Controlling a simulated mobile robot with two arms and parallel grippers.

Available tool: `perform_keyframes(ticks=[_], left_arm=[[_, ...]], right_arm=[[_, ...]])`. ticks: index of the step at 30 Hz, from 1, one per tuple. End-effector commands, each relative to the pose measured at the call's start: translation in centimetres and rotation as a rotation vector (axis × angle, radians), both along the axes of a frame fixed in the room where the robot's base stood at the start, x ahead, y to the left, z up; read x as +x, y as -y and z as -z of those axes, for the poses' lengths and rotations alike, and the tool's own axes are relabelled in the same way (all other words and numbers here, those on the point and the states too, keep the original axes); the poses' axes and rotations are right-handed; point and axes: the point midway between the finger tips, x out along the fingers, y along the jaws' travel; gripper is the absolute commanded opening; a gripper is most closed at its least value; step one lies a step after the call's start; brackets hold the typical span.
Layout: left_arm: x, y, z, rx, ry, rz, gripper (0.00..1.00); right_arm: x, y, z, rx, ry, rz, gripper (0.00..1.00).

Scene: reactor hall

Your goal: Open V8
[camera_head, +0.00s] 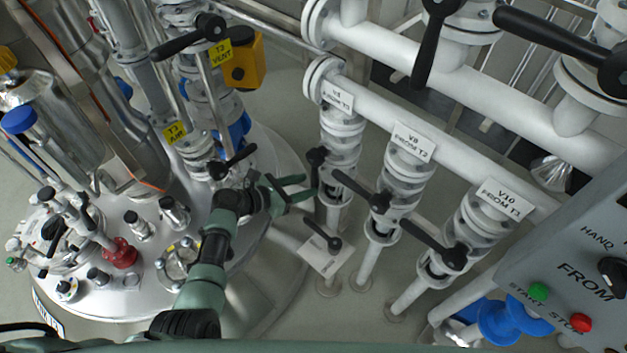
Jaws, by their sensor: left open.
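My left gripper (306,187) reaches in from the lower left, with fingers open and empty. Its fingertips are close to the lower end of that handle; I cannot tell whether they touch it. My right gripper is not in view.
To the right are a middle valve with a black handle (362,191) and V10 with its handle (434,244). Another black handle (322,235) sits low over a pale plate. The steel reactor lid (110,295) fills the left. A control panel (575,265) stands at right.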

Motion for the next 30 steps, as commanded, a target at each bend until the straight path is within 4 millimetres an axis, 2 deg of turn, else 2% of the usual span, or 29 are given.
perform_keyframes(ticks=[3,7,24,27,29,30], left_arm=[[-1.1,-1.4,-0.7,0.002,-0.001,0.0,0.42],[-1.8,-2.1,-1.1,0.001,-0.001,0.003,0.42],[-1.9,-2.3,-1.2,0.001,-0.001,0.003,0.42],[-2.5,-2.4,0.0,0.033,-0.002,0.01,0.42],[-3.3,-2.7,1.8,0.091,0.003,0.024,0.42],[-4.2,-3.0,3.5,0.146,0.009,0.04,0.42]], right_arm=[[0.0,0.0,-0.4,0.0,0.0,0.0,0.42],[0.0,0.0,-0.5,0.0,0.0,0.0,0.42],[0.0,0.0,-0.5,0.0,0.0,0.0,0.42],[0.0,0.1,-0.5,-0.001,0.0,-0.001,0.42],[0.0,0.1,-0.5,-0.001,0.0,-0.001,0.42],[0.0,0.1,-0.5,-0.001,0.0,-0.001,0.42]])
